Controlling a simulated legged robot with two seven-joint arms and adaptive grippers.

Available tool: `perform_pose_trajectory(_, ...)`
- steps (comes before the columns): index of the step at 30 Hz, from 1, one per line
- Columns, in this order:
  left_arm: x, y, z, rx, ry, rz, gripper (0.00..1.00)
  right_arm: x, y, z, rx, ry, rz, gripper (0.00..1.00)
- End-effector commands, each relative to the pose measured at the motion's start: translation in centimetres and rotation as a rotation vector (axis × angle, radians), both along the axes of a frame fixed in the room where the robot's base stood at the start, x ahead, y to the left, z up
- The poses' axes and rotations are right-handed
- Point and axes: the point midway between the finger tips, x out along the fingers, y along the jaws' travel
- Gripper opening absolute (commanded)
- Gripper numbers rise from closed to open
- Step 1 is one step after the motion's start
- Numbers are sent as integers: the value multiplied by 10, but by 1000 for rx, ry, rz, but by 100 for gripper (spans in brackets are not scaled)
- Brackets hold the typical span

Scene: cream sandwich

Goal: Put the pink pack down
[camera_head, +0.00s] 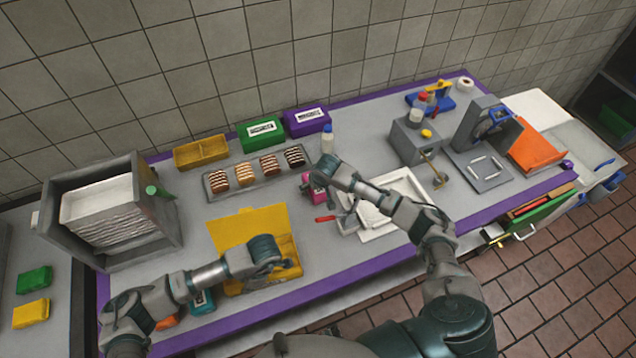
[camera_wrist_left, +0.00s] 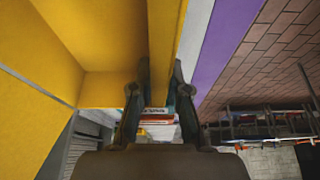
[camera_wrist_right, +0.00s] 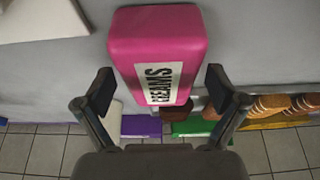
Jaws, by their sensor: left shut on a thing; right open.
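The pink pack (camera_head: 313,190), with a white label of dark letters (camera_wrist_right: 160,83), appears to be on the grey counter just in front of the pastry tray; its underside is hidden. My right gripper (camera_wrist_right: 158,84) is open, with its fingers apart on either side of the pack's near end and gaps showing. In the head view the right gripper (camera_head: 322,172) is close beside the pack. My left gripper (camera_wrist_left: 160,72) is shut on the wall of the yellow box (camera_head: 228,232), whose lid or flaps stand open. The wall passes between its fingers.
The pastry tray (camera_head: 221,191) lies behind the pack. Green (camera_head: 260,132) and purple (camera_head: 307,122) packs and a small bottle (camera_head: 327,140) stand farther back.

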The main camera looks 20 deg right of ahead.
Motion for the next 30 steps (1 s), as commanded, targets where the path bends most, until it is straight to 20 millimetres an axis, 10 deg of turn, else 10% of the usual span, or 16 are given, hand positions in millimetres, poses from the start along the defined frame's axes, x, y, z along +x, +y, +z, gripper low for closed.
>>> perform_pose_trajectory(18, 0, 0, 0, 0, 0, 0, 0, -42, -1, 103, 0, -1, 0, 100)
perform_pose_trajectory(30, 0, 0, 0, 0, 0, 0, 0, -20, 4, 80, -3, 5, -3, 100)
